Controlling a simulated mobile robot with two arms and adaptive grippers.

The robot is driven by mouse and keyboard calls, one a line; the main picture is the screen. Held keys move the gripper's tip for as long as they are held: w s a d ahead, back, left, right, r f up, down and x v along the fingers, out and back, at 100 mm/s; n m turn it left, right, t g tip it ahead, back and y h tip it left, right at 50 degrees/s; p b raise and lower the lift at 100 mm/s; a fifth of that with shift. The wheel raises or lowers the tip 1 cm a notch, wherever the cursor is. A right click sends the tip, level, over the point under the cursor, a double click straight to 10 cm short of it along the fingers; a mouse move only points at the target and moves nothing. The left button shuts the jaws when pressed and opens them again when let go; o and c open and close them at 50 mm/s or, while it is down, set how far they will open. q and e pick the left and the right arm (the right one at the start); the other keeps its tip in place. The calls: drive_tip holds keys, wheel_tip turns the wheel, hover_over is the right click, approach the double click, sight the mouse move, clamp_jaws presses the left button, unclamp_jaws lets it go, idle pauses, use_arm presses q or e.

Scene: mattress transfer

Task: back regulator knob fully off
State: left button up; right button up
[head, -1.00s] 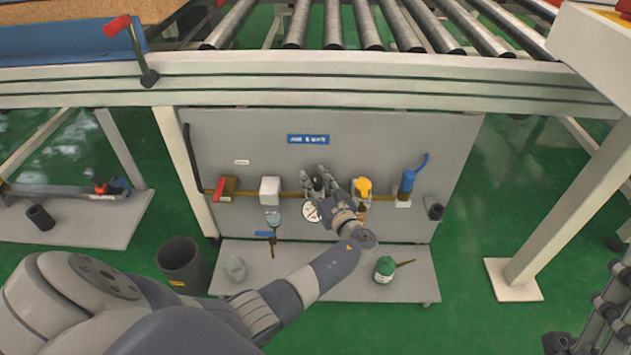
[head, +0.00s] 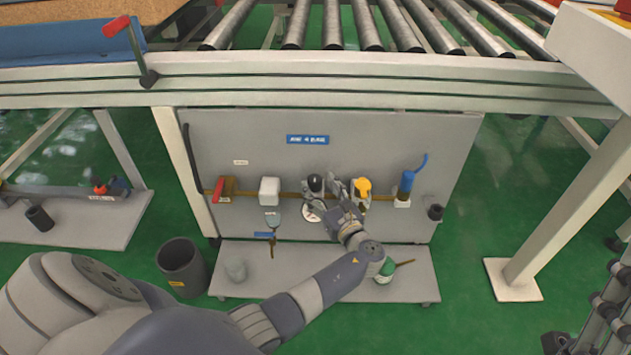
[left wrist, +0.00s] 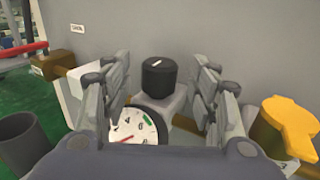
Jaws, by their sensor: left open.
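The black regulator knob (head: 315,183) is on the grey panel, above a round white gauge (head: 312,211). In the left wrist view the knob (left wrist: 159,77) is upright with a white mark on its top, and the gauge (left wrist: 136,128) shows a red needle and a green band. My left gripper (head: 338,188) is just right of the knob in the head view. In the left wrist view its open fingers (left wrist: 153,88) frame the knob from left and right, with gaps on both sides. It holds nothing.
A yellow knob (head: 363,186) is close on the right, with a blue-handled part (head: 407,182) beyond. A white box (head: 269,190) and a red lever (head: 219,189) are to the left. A green-topped container (head: 385,267) stands on the shelf below. A conveyor frame (head: 300,82) runs above.

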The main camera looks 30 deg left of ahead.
use_arm(q)
drive_tip(key=v, duration=0.8)
drive_tip(key=shift+d, duration=0.2)
drive_tip(key=shift+s, duration=0.1)
